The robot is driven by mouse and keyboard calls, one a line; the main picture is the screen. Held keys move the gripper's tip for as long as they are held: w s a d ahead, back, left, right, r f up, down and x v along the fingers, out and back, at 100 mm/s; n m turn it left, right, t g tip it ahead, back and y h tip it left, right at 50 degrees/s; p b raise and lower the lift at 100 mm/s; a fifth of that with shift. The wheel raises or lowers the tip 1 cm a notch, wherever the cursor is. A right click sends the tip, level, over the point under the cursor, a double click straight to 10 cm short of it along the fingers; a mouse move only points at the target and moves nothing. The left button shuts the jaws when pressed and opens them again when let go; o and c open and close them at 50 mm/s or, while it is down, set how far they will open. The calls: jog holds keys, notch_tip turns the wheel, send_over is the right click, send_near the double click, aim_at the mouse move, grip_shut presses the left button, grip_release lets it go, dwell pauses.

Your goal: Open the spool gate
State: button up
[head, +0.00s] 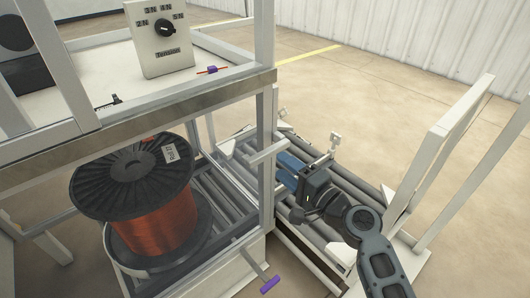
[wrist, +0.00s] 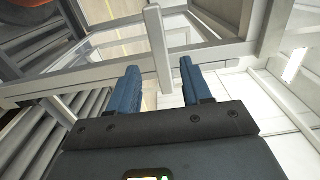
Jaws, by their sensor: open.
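The spool gate (head: 268,190) appears as a pale grey metal frame on the right side of the lower bay, beside the copper wire spool (head: 155,205). A short light bar (head: 268,153), which looks like its handle, sticks out toward my gripper (head: 284,170). My gripper is open, its blue fingers pointing at the gate. In the wrist view the bar (wrist: 155,40) runs down between the two fingertips (wrist: 158,72), with a gap on each side. Whether the bar is fully within the jaws' depth I cannot tell. The gate looks closed.
A roller conveyor (head: 350,185) lies under my arm, with a white rail frame (head: 445,140) on its right. A purple-ended lever (head: 270,284) sticks out low in front. The tension dial box (head: 160,38) stands on the upper shelf. Open floor lies behind.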

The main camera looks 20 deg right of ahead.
aim_at(269, 156)
jog(key=x, duration=0.7)
jog(key=shift+w+a, duration=0.1)
jog(key=shift+w, duration=0.1)
jog(key=shift+c, duration=0.2)
grip_shut()
